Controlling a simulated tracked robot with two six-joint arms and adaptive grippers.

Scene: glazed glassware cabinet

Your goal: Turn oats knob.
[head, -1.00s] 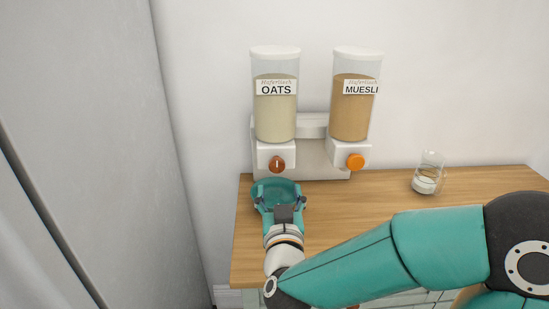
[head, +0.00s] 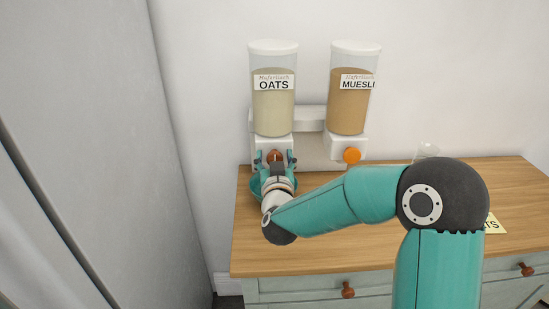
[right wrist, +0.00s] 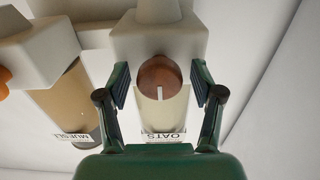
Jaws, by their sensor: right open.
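The oats dispenser (head: 273,103) stands at the back of the wooden counter, a clear cylinder with a pale fill and an OATS label. Its brown-orange knob (head: 275,156) is on the white base below. The right wrist view shows the round knob (right wrist: 160,76) with a white mark, between my two fingers. My right gripper (right wrist: 160,85) is open, one finger on each side of the knob with gaps visible. In the head view my right gripper (head: 275,158) reaches the knob and partly covers it. My left gripper is not in view.
The muesli dispenser (head: 348,100) with its orange knob (head: 352,155) stands just to the right. A glass (head: 427,151) is partly hidden behind my right arm. A yellow note (head: 494,224) lies on the counter (head: 330,250). A grey panel (head: 80,120) rises at the left.

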